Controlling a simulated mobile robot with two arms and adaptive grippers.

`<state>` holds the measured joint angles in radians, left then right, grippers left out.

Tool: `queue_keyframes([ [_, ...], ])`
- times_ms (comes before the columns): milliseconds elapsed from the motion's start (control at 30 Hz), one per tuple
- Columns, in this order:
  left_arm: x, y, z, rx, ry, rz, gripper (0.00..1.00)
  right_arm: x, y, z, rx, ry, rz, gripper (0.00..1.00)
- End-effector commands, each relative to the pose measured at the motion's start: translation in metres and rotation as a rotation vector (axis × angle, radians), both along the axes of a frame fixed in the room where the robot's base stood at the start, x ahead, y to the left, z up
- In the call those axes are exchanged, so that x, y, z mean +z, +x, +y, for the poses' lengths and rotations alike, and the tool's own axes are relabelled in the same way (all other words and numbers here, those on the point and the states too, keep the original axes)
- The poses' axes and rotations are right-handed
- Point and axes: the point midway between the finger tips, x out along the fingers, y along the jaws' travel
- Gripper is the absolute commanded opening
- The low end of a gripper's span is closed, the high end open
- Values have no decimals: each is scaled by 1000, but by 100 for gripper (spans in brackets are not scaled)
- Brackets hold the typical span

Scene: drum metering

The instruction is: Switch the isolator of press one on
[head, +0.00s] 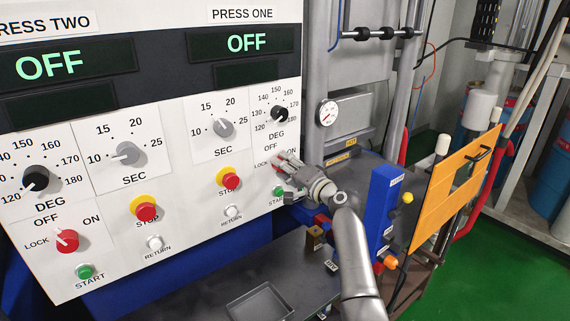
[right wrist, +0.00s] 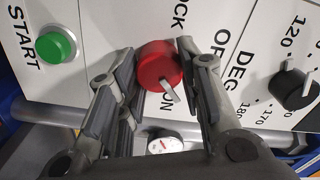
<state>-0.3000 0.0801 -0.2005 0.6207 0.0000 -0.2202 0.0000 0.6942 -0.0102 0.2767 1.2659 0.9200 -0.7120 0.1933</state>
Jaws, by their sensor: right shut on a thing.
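The isolator of press one is a red round knob (right wrist: 157,64) with a pale pointer, on the white panel. In the right wrist view its pointer slants down and right, on the side of the ON label, which is partly covered. My right gripper (right wrist: 154,60) has its fingers on either side of the knob, shut on it. In the head view my right gripper (head: 288,169) is at the panel's right edge and covers most of the knob. The press one display (head: 247,43) reads OFF in green. My left gripper is not in view.
A green start button (right wrist: 56,45) is beside the knob. A black DEG dial (head: 279,114) is above it. The press two isolator (head: 66,240) is at lower left. A blue post (head: 381,210) and an orange guard (head: 453,190) stand right of my arm. A grey tray (head: 262,303) lies below.

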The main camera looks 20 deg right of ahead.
Motion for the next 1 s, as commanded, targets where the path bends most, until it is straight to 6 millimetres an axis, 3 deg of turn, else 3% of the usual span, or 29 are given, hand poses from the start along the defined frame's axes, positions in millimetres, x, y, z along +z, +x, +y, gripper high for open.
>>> queue_keyframes([
  [500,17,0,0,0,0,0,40,-2,0,0,0,317,117,10],
  [1000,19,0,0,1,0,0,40,-3,0,-1,-1,373,138,10],
])
